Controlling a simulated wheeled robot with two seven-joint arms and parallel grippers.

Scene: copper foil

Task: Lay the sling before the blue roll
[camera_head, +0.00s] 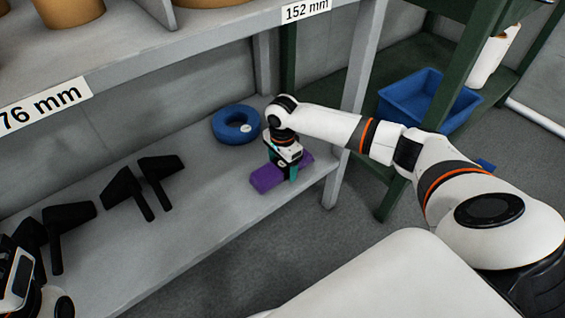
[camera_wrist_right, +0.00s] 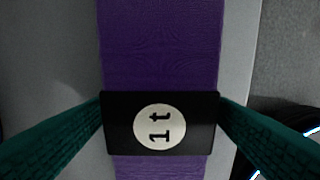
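The sling (camera_head: 267,178) is a purple folded bundle on the grey lower shelf, in front of the blue roll (camera_head: 236,124) and a little to its right. In the right wrist view the sling (camera_wrist_right: 160,45) has a black band with a round "1t" label. My right gripper (camera_head: 283,165) points down over the sling. Its two teal fingers meet the band's side edges with no visible gap, so it looks shut on it. The blue roll is a ring lying flat, apart from the sling. My left gripper (camera_head: 18,275) shows only partly at the lower left; its fingers cannot be made out.
Several black T-shaped pieces (camera_head: 125,188) lie on the shelf's left part. The upper shelf (camera_head: 150,57) hangs above, with size labels on its edge. A grey post (camera_head: 350,110) stands right of the sling. A blue bin (camera_head: 425,95) sits on the green rack.

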